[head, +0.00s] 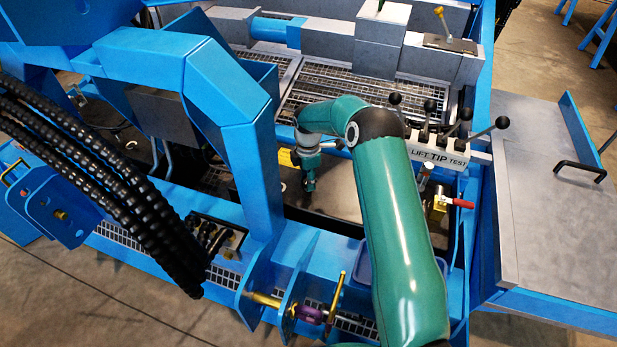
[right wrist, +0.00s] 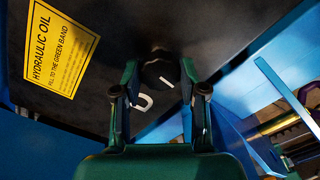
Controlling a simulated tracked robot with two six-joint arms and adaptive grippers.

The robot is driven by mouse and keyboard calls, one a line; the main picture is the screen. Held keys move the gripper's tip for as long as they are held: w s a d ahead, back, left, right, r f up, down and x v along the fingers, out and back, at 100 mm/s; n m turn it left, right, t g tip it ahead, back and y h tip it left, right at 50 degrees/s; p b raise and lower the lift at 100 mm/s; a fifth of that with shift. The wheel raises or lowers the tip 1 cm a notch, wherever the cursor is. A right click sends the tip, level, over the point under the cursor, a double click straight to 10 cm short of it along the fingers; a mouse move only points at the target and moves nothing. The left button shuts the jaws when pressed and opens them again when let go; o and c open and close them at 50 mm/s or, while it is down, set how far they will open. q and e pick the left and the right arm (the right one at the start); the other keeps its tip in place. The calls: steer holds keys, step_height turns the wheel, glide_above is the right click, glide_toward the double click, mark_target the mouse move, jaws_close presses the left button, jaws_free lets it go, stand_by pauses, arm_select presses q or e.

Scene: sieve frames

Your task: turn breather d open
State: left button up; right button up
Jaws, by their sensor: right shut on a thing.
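Breather d, a round black cap (right wrist: 158,72), sits on the dark tank top (right wrist: 110,30) in the right wrist view. A white letter that looks like a D and a short white line show at its near side. My right gripper (right wrist: 160,92) is shut on the cap, one finger on each side. In the head view my right gripper (head: 308,183) points down at the tank top (head: 338,203) and hides most of the cap. I cannot tell from the line how far the cap is turned. My left gripper is not in view.
A yellow hydraulic oil label (right wrist: 60,48) lies left of the cap. Blue frame beams (head: 250,170) and black hoses (head: 90,180) stand to the left. A lever block (head: 438,153) and a red-handled valve (head: 457,202) stand to the right.

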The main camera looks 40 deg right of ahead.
steer(key=shift+w+r+n, duration=0.25)
steer(key=shift+w+n, duration=0.05)
steer(key=shift+n, duration=0.3)
steer(key=o, duration=1)
steer(key=shift+c, duration=0.2)
steer(key=shift+o, duration=0.9)
steer(key=shift+s+f, duration=0.15)
step_height(320, 180, up, 12)
steer(key=shift+f, duration=0.1)
